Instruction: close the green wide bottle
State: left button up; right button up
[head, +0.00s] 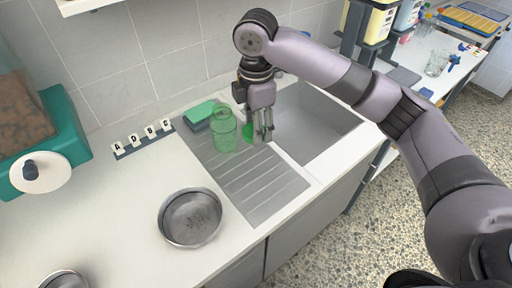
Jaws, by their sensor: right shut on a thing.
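The green wide bottle (224,132) is a see-through green jar. It stands upright on the ribbed drainboard beside the sink, and its top looks open. My right gripper (262,134) points down just to the right of the bottle, near the sink's left edge. It is shut on a small green lid (248,132), which shows at its left side, apart from the bottle and partly hidden by the fingers. My left gripper is out of view.
A green sponge (200,112) lies behind the bottle on the drainboard (262,187). The sink basin (312,125) is at the right. A steel bowl (190,217) stands in front, and a letter rack (142,140) stands at the left. The counter between them is clear.

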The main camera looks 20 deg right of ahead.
jog(key=shift+r, duration=2.05)
